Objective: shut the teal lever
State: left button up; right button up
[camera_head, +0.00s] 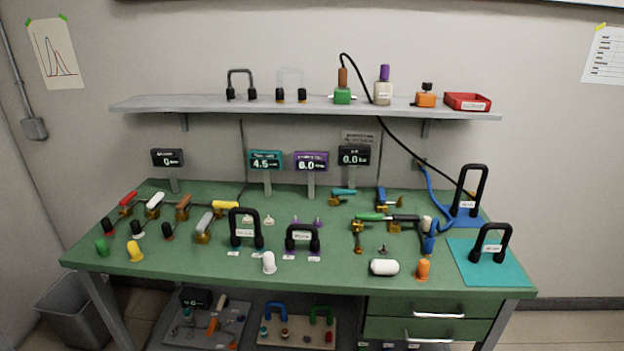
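The teal lever (343,191) is on a small brass valve toward the back of the green bench, right of the middle. Its handle looks roughly level and points left and right in the picture. It is too small to tell for sure how it stands against the pipe. A teal-headed display (265,160) reading about 4.5 stands at the back of the bench, left of the lever. Neither of my grippers is in view, and nothing touches the lever.
A blue lever (381,195) stands right of the teal one, with green (369,217) and black (404,218) levers in front. Black arched handles (245,229) stand on the bench. A blue hose (436,192) runs at the right. A shelf (210,104) overhangs the back.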

aim_at(334, 192)
jog(key=i+j+u, duration=0.1)
jog(key=i+u, duration=0.55)
jog(key=u, duration=0.15)
